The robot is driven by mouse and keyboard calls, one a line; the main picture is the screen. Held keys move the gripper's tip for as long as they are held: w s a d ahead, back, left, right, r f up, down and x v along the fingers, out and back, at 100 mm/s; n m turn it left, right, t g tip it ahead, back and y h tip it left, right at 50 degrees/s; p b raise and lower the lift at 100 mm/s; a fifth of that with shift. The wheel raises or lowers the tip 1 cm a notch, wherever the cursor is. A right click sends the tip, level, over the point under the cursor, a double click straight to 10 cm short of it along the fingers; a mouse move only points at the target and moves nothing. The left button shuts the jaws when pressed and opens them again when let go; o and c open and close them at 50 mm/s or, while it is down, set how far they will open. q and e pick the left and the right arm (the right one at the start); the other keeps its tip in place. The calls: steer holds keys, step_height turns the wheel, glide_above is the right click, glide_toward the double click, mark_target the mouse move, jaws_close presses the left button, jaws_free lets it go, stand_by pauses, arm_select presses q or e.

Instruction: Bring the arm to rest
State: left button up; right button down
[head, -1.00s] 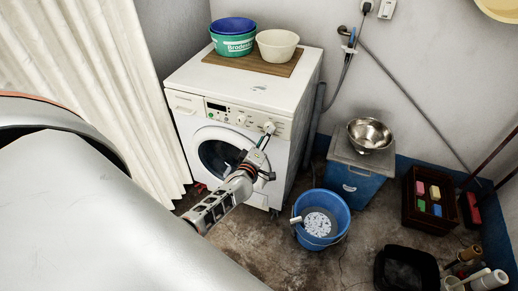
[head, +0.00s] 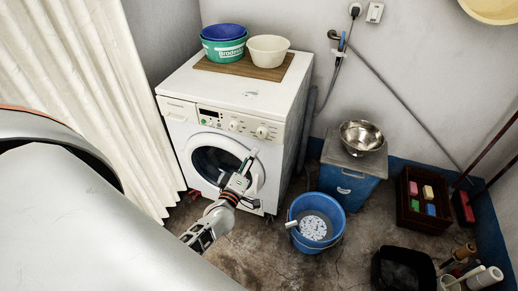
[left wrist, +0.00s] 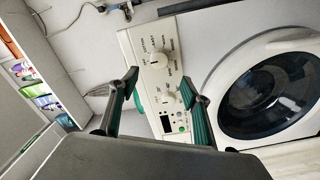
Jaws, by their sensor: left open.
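My left gripper (head: 250,171) is in front of the washing machine (head: 235,98), over the lower part of its round door (head: 214,160) in the head view. It is open and holds nothing. In the left wrist view, the two fingers of my left gripper (left wrist: 160,88) are spread apart. Behind them are the control panel (left wrist: 150,47) with its knobs and the dark door window (left wrist: 268,97). I cannot tell how far the fingertips are from the machine. My right gripper is not in view.
Two nested basins (head: 223,50) and a cream bowl (head: 268,50) stand on a wooden board on the machine. A blue bucket (head: 327,238) stands on the floor to the right. A pale curtain (head: 80,80) hangs at left.

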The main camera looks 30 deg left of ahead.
arm_select(q)
steer(key=s+d+f+m+g+h, duration=0.3)
steer(key=s+d+m, duration=0.6)
steer(key=s+m, duration=0.1)
steer(key=s+d+f+m+g+h, duration=0.3)
steer(key=s+d+f+m+h, duration=0.1)
steer(key=s+d+m, duration=0.6)
steer(key=shift+s+d+g, duration=0.25)
steer(key=shift+s+g, duration=0.05)
steer(key=shift+s, duration=0.55)
